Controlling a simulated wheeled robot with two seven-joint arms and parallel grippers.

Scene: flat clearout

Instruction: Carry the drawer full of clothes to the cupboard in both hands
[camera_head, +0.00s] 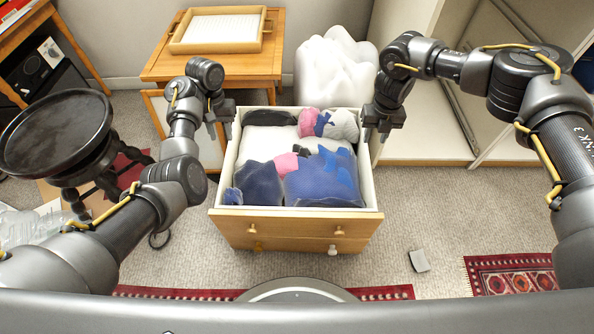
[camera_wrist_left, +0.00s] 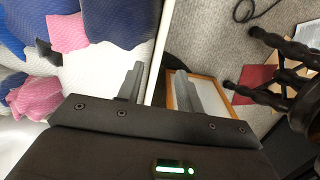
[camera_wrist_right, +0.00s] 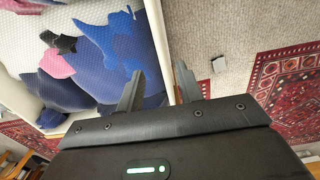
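The drawer (camera_head: 233,222) has a light wood front, white sides and knobs, and sits level in mid-view. It is filled with clothes: blue and dark items (camera_head: 322,182), pink and grey bundles (camera_head: 342,125) and white cloth. My left gripper (camera_head: 221,122) is at the drawer's left wall, its fingers apart on either side of the wall (camera_wrist_left: 161,45). My right gripper (camera_head: 378,130) is at the right wall in the same way, with the wall (camera_wrist_right: 158,40) between its parted fingers. Gaps show between fingers and wall. The cupboard (camera_head: 425,130) is probably the pale open unit at the right.
A wooden side table (camera_head: 265,68) with a tray (camera_head: 195,42) stands behind. A white lumpy bag (camera_head: 335,65) is behind the drawer. A dark round stool (camera_head: 55,135) stands left. Red rugs (camera_head: 510,275) and a small grey object (camera_head: 419,261) lie on the carpet.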

